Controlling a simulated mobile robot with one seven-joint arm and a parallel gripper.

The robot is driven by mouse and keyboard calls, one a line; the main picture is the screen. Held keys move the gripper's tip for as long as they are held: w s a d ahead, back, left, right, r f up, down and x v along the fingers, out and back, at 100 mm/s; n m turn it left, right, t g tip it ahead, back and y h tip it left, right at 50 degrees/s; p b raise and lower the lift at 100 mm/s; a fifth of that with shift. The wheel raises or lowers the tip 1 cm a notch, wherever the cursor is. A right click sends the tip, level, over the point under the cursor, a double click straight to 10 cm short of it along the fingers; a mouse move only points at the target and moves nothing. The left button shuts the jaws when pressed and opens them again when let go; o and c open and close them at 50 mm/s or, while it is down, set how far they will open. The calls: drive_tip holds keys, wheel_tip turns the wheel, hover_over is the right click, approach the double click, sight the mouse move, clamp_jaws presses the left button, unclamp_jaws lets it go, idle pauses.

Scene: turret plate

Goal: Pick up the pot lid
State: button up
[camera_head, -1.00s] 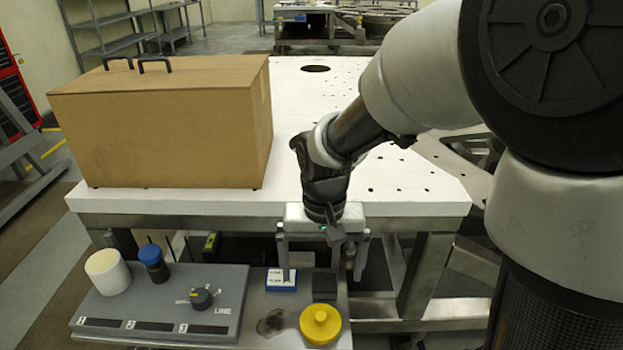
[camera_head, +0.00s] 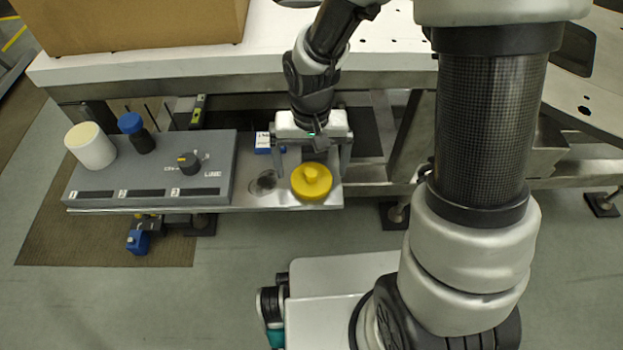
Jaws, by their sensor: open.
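The pot lid is most likely the yellow round piece with a raised knob (camera_head: 311,184), lying at the right end of the metal shelf. My gripper (camera_head: 312,172) points down at the lid, with one finger to the left of the knob and one to the right. The fingers are wide apart with nothing between them that I can see being held. I cannot tell how high the fingertips are above the lid. The gripper body partly hides the shelf behind the lid.
A grey panel (camera_head: 215,160) left of the lid carries a white cylinder (camera_head: 90,147), a blue-capped bottle (camera_head: 136,132) and a black knob (camera_head: 188,163). A blue block (camera_head: 264,141) sits close behind the gripper's left finger. The white table (camera_head: 180,68) overhangs behind, with a cardboard box (camera_head: 140,22) on it.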

sight(311, 173)
wheel_tip(311, 173, down, 3)
drive_tip(key=shift+f+b, duration=0.15)
drive_tip(key=shift+b, duration=0.25)
drive_tip(key=c, duration=1.1)
drive_tip(key=shift+c, duration=0.2)
